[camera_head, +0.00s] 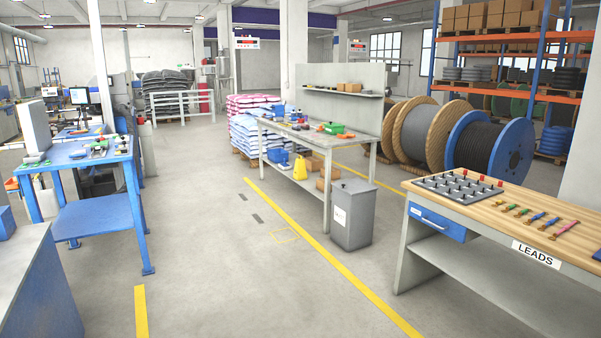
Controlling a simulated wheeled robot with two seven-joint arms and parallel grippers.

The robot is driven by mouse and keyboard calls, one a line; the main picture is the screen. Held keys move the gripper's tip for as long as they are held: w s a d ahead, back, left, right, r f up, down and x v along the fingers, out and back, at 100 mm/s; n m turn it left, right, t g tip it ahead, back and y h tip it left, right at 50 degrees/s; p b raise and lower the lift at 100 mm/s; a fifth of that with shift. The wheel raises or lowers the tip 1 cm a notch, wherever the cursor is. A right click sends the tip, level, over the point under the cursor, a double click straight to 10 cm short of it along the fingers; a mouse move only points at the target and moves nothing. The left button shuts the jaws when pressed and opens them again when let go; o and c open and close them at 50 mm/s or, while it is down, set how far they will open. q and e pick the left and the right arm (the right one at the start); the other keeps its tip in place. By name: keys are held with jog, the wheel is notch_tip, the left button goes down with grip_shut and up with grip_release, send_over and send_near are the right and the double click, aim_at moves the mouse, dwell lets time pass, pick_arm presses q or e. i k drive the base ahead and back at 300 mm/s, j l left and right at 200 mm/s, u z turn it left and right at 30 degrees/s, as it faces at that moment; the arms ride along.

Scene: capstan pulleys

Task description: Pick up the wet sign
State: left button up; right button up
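No other thing in view looks like a wet sign. Neither of my grippers is in view.
A grey bin (353,217) stands right of the workbench's near leg. A wooden-topped bench (425,243) labelled LEADS is at right, a blue table (90,215) at left. The floor (215,250) between them is open, crossed by a yellow line (335,270).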

aim_at(299, 174)
jog(key=i+u, duration=0.4)
jog(key=i, duration=5.85)
jog(key=i+z, duration=0.2)
jog(key=i, duration=0.45)
jog(key=i+j+z, duration=0.15)
jog(key=i, duration=0.45)
jog(key=i+j+z, duration=0.2)
jog(key=i+z, duration=0.25)
jog(key=i+j+z, duration=0.85)
jog(key=k+l, duration=0.05)
jog(key=k, duration=0.05)
